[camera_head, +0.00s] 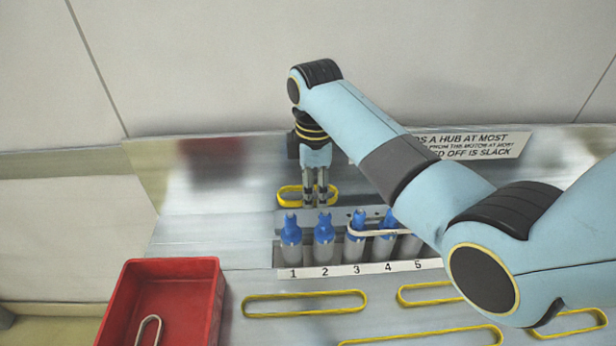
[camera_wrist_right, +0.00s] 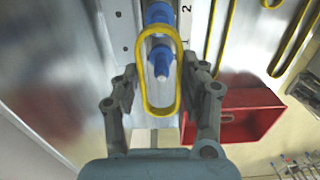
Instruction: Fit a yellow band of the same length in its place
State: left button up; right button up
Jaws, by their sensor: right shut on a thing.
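My right gripper (camera_head: 316,192) is shut on a short yellow band (camera_head: 288,204), held level behind hubs 1 and 2. In the right wrist view the band (camera_wrist_right: 142,78) lies between the fingers (camera_wrist_right: 163,85) and overlaps blue-topped hubs. I cannot tell from this that it surrounds any hub. Hub 1 (camera_head: 291,234) and hub 2 (camera_head: 324,232) look bare in the head view. A pale band (camera_head: 378,232) runs around hub 3 (camera_head: 357,222) and towards hub 4 (camera_head: 388,222); its right end is hidden by my arm. My left gripper is not in view.
Yellow bands of several lengths lie on the front table, including a long one (camera_head: 305,293) and a shorter one (camera_head: 425,303). A red bin (camera_head: 213,290) at front left holds a pale band (camera_head: 147,330). A sign (camera_head: 480,146) stands behind, partly covered by my arm.

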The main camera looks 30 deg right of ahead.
pick_arm(q)
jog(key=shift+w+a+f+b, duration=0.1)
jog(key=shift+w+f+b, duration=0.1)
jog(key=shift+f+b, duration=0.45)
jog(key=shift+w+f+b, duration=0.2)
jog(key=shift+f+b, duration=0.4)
jog(key=shift+b, duration=0.05)
pick_arm(e)
notch_tip(320, 180, down, 9)
jog(key=shift+r, duration=0.2)
jog(key=shift+s, duration=0.1)
jog(key=o, duration=1)
jog(key=shift+c, duration=0.2)
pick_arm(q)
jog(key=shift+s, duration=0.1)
pick_arm(e)
notch_tip(320, 180, up, 12)
